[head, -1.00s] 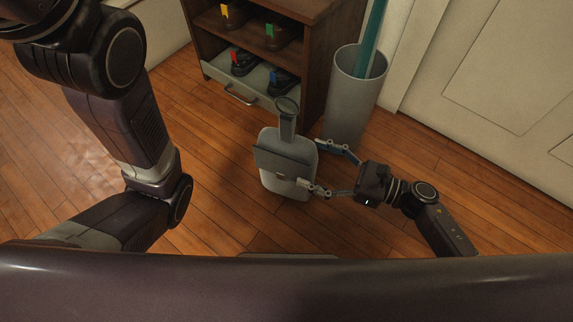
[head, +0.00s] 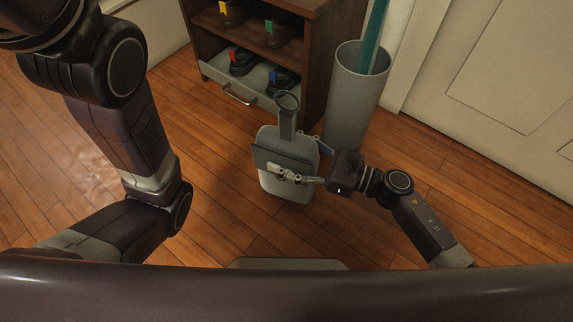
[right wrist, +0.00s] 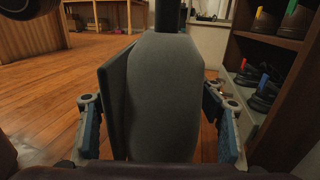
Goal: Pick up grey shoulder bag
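The grey shoulder bag (head: 287,190) stands upright on the wooden floor, with its flap on the left side and its strap loop (head: 287,102) rising above it. My right gripper (head: 288,154) reaches in from the right, one finger in front of the flap and the other at the far side of the bag. In the right wrist view the bag (right wrist: 165,95) fills the middle between the two widely spread fingers (right wrist: 155,112), which sit close beside it. Firm contact is not clear. My left gripper is out of view; only its arm shows at the left.
A brown wooden shelf (head: 314,75) with several dark shoes and an open lower drawer (head: 238,92) stands behind the bag. A tall grey bin (head: 352,105) holding a teal item is close behind the right gripper. A pale door (head: 490,65) is at right. Floor around is mostly clear.

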